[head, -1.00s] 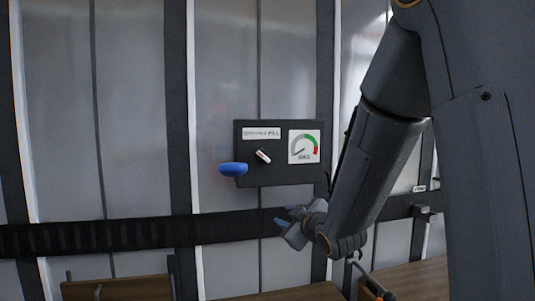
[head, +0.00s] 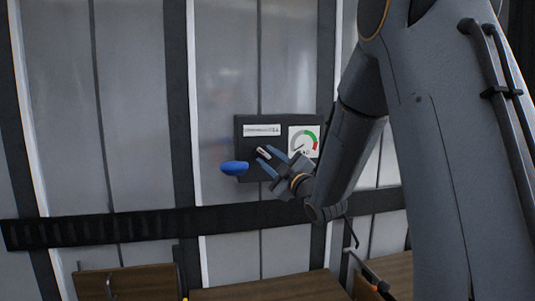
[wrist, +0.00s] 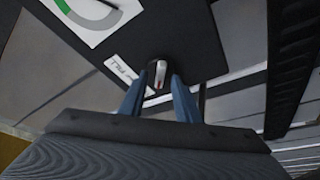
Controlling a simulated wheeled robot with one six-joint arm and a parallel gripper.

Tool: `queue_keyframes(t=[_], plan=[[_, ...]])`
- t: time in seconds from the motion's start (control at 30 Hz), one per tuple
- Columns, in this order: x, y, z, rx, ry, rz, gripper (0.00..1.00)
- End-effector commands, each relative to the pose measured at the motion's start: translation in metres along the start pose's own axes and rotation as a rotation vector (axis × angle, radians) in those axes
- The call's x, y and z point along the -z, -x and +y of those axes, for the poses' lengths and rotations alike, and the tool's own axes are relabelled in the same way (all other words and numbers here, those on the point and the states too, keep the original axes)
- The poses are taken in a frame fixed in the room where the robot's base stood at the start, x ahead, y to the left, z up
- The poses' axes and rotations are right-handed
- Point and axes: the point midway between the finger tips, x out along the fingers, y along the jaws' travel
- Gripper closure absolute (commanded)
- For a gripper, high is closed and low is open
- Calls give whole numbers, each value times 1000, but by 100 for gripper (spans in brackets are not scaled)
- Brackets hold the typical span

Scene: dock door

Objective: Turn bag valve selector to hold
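The bag valve selector (head: 264,153) is a small light lever with a red mark on a dark wall panel (head: 245,141). In the wrist view the selector (wrist: 158,75) lies between and just beyond the fingertips. My gripper (head: 268,159) is open in front of the panel, its two blue fingers apart on either side of the selector. In the wrist view my gripper (wrist: 155,88) shows a gap between the fingers; I cannot tell whether either touches the selector. A white label (head: 262,130) sits above the selector; its text is too small to read surely.
A blue knob (head: 234,168) sticks out at the panel's lower left. A dark horizontal rail (head: 100,228) runs below. Wooden boards (head: 265,289) stand at the bottom.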

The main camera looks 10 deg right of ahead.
Motion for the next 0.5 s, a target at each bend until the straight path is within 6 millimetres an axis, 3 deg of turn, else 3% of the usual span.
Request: queue_keyframes(t=[0.37, 0.5], plan=[[0, -9, 0, 0, 0, 0, 70], [0, -9, 0, 0, 0, 0, 89]])
